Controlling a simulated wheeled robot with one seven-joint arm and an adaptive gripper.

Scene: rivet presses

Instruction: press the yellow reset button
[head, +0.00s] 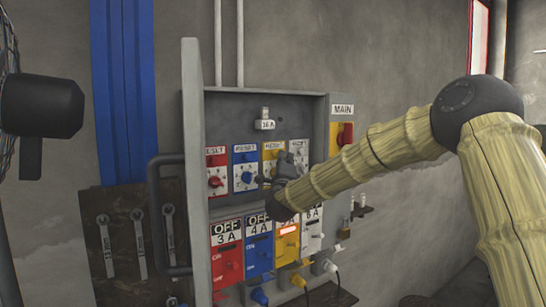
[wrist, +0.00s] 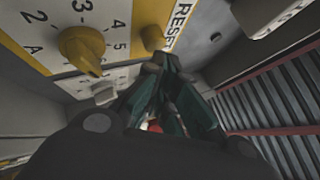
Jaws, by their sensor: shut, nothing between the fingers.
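The yellow reset button (wrist: 152,37) is a small round knob beside the RESET label on the yellow-edged panel in the wrist view. In the head view the yellow panel (head: 272,148) is third from the left in the upper row, and my gripper hides its button. My gripper (wrist: 162,66) is shut and empty, its dark fingertips just below the button in the wrist picture. I cannot tell whether they touch it. In the head view my gripper (head: 288,165) is in front of the yellow and white panels. A yellow dial (wrist: 82,48) sits left of the button.
Red (head: 216,170) and blue (head: 245,168) panels are to the left, a white panel (head: 300,147) to the right. Coloured OFF switches (head: 227,262) line the lower row. The open cabinet door (head: 193,120) stands at the left, and the MAIN switch (head: 341,137) at the right.

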